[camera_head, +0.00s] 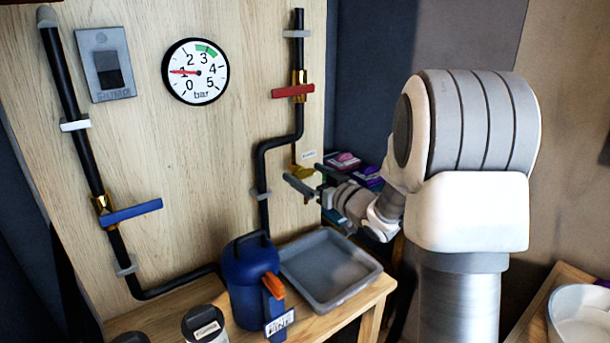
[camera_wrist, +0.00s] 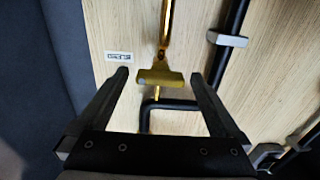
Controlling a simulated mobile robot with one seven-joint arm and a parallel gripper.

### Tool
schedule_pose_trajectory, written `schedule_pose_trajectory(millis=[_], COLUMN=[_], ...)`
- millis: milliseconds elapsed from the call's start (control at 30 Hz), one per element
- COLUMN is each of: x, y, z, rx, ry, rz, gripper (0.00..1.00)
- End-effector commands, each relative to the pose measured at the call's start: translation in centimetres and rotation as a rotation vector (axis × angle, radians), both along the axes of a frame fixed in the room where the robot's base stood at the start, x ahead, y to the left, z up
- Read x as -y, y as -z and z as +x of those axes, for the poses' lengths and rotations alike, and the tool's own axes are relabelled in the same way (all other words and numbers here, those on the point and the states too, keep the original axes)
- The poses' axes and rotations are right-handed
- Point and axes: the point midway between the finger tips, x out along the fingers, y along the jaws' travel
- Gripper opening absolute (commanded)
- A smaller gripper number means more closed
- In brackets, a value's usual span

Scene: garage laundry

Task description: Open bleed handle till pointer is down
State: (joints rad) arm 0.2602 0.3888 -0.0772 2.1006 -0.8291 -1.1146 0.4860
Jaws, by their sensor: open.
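The bleed handle is a small gold T-shaped handle (camera_head: 302,170) at the lower right of the wall panel, beside a small white label. In the wrist view the handle (camera_wrist: 160,79) lies between my fingertips, with a gap on each side. My gripper (camera_head: 303,175) is open around it and does not visibly grip it; it also shows in the wrist view (camera_wrist: 158,76). The round pressure gauge (camera_head: 196,88) is on the panel at upper left. Its red pointer (camera_head: 183,72) points left, near the 1 mark. My fingers partly cover the handle in the head view.
A red lever (camera_head: 293,91) is on the pipe above, and a blue lever (camera_head: 133,212) is on the left pipe. A grey tray (camera_head: 345,298) and a blue jug (camera_head: 247,283) stand on the wooden bench below. Colourful boxes (camera_head: 345,162) are behind my gripper.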

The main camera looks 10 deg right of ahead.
Motion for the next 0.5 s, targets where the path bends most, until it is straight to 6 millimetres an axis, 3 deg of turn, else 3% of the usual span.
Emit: schedule_pose_trajectory(millis=[400, 500], x=[-0.47, -0.45], y=[0.0, -0.01], z=[1.0, 0.98], rx=[0.0, 0.0], ry=[-0.001, -0.001], rz=[0.0, 0.0], gripper=[1.0, 0.86])
